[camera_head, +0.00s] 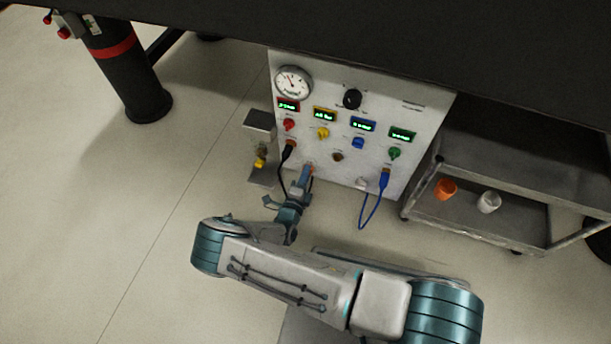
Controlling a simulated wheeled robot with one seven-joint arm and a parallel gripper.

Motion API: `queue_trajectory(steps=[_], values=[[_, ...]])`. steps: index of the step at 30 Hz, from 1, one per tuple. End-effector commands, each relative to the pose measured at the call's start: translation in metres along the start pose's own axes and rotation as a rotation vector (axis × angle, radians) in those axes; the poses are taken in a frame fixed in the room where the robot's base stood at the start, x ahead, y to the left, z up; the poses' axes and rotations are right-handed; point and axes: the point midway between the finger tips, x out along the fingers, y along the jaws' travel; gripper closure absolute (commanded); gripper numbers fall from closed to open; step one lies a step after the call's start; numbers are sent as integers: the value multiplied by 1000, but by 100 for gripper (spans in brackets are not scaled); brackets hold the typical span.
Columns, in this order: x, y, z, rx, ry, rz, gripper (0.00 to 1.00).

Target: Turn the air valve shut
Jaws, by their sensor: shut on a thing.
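A light grey instrument panel (346,112) stands under the dark bench. My gripper (307,174) reaches up to the panel's lower left part. It is shut on a small orange part there, mostly hidden by the fingers; I cannot tell if this is the air valve's handle. A yellow fitting (260,162) sits on a metal bracket to the left of the panel, apart from my gripper. It is too small to tell if it is a valve.
A blue cable (368,214) loops from the panel's lower right. A metal cart (530,186) with an orange cup (445,188) and a white cup (489,202) stands right. Open floor lies left.

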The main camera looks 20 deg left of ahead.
Motion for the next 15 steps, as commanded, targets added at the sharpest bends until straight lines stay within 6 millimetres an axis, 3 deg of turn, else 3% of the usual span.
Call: queue_trajectory(steps=[2, 3, 5, 15], values=[[-1, 2, -2, -1, 4, 3, 92], [-1, 2, -2, -1, 4, 3, 66], [-1, 1, -2, -1, 4, 3, 50], [-3, 0, 0, 1, 1, 1, 47]])
